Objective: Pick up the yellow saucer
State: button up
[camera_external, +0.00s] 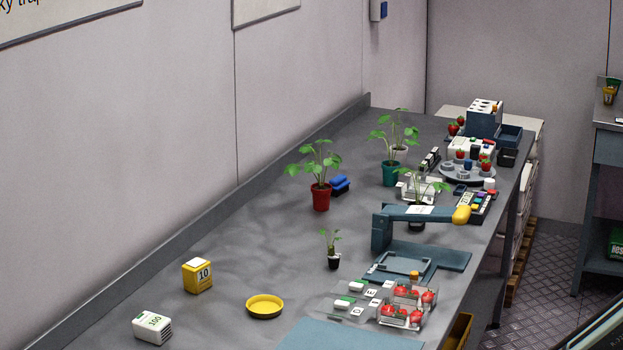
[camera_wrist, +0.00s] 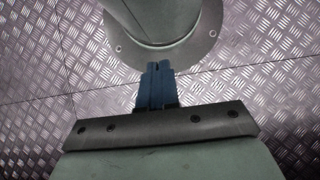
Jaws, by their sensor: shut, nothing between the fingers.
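The yellow saucer (camera_external: 264,307) is a shallow round dish. It lies upright and empty on the grey bench, near the front in the external view. My gripper (camera_wrist: 158,68) shows only in the wrist view. Its blue fingers are together with nothing between them. Behind the fingers are my own base and the metal floor, so the gripper is away from the saucer. The saucer is not in the wrist view, and my gripper is not in the external view.
A yellow block marked 10 (camera_external: 198,276) and a white block marked 100 (camera_external: 152,326) stand left of the saucer. A small potted seedling (camera_external: 333,251) is behind it. Clear boxes of strawberries (camera_external: 402,306) and a blue-grey mat (camera_external: 345,337) lie to its right.

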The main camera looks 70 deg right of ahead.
jog(key=shift+o, duration=0.7)
